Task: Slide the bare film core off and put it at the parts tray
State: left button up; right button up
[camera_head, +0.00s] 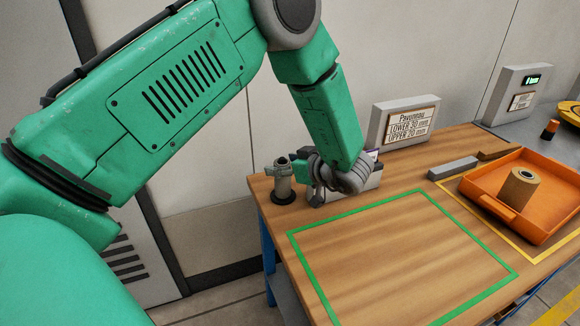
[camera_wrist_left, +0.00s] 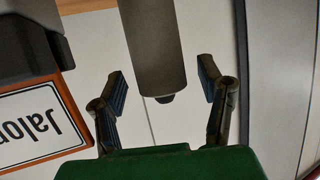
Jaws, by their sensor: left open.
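In the left wrist view a grey-brown cylinder (camera_wrist_left: 153,45), which looks like the bare film core, comes down from the top edge. A small dark end sticks out of its lower end. My left gripper (camera_wrist_left: 162,74) is open, one finger on each side of the cylinder, with visible gaps. In the head view my left gripper (camera_head: 322,174) is at the table's back left, partly hidden by its own wrist; the cylinder cannot be made out there. The orange parts tray (camera_head: 482,193) is at the right and holds a brown roll (camera_head: 519,189). My right gripper is not in view.
A short grey post (camera_head: 284,184) on a dark base stands left of my left gripper. A light box (camera_head: 362,188) stands behind the gripper. A sign (camera_head: 404,124) stands farther back. The green-outlined area (camera_head: 400,250) is clear.

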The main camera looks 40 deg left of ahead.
pick_arm(q)
jog(key=shift+d+r, duration=0.2)
jog(key=shift+d, duration=0.05)
jog(key=shift+a+f, duration=0.2)
jog(key=shift+a, duration=0.35)
jog(key=c, duration=1.3)
jog(key=o, duration=0.3)
jog(key=shift+s, duration=0.1)
grip_shut()
jog(key=shift+d, duration=0.2)
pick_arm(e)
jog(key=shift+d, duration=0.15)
pick_arm(q)
jog(key=shift+d+r, duration=0.1)
jog(key=shift+r, duration=0.1)
jog(key=shift+a+r+p, duration=0.2)
jog(key=shift+r+p, duration=0.8)
jog(key=shift+p, duration=0.1)
jog(key=shift+r+p, duration=3.05)
jog(key=shift+r, duration=0.3)
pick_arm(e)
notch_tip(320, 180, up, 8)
